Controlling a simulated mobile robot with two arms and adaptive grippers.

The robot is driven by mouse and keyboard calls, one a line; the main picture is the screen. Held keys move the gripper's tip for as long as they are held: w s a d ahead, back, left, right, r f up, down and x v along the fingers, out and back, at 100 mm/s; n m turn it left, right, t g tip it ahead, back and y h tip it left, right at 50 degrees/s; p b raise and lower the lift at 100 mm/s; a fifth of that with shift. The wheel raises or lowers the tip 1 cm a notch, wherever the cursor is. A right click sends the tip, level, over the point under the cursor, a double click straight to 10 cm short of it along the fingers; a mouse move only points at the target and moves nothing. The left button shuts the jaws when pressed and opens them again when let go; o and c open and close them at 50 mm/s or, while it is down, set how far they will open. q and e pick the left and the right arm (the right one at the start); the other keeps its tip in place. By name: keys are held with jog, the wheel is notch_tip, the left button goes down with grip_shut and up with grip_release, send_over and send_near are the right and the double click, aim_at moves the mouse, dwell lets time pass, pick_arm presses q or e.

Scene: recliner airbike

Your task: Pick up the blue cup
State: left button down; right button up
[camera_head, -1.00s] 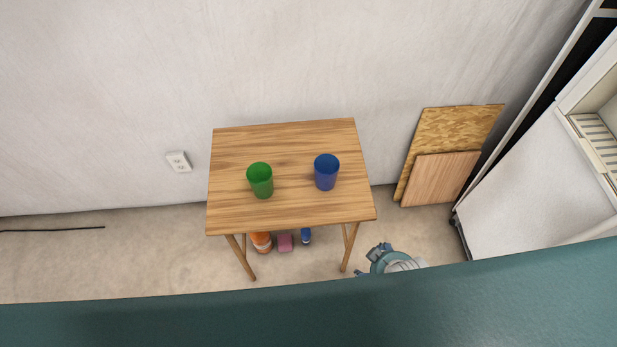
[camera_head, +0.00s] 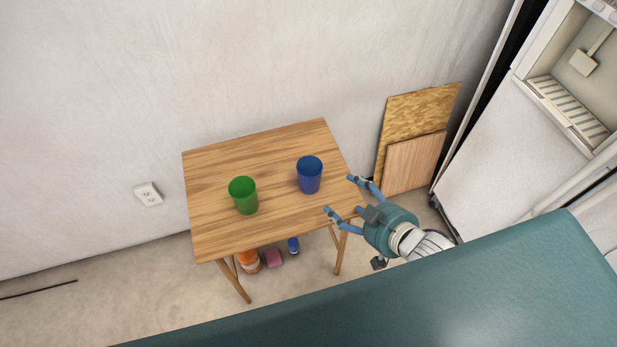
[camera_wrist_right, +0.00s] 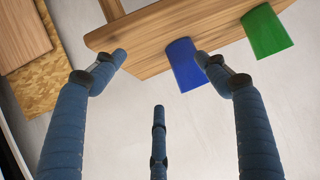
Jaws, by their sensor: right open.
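The blue cup (camera_head: 309,175) stands upright on the right part of a small wooden table (camera_head: 260,155). The green cup (camera_head: 243,196) stands upright to its left. My right gripper (camera_head: 342,194) is open and empty at the table's right front edge, to the right of the blue cup and apart from it. In the right wrist view, the blue cup (camera_wrist_right: 184,66) shows beyond the open fingers (camera_wrist_right: 160,55), near the right one, and the green cup (camera_wrist_right: 266,32) is farther right. My left gripper is not in view.
Under the table are an orange bottle (camera_head: 248,262), a pink block (camera_head: 274,258) and a small blue item (camera_head: 293,246). Wooden boards (camera_head: 413,160) lean against the wall right of the table. A white cabinet (camera_head: 500,150) stands at the right. The table's back is clear.

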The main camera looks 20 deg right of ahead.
aim_at(320, 178)
jog(key=shift+w+a+r+n+t+y, duration=0.2)
jog(key=shift+r+t+y, duration=0.15)
jog(key=shift+r+y, duration=0.15)
jog(key=shift+w+a+r+n+t+y, duration=0.1)
jog(key=shift+w+r+n+t+y, duration=0.1)
jog(key=shift+r+t+y, duration=0.3)
jog(key=shift+w+a+g, duration=0.1)
jog(key=shift+w+g, duration=0.05)
jog(key=shift+g, duration=0.1)
jog(key=x, duration=1)
jog(key=shift+w+a+r, duration=0.2)
jog(key=shift+w+a, duration=0.1)
jog(key=shift+y, duration=0.3)
jog(key=c, duration=0.8)
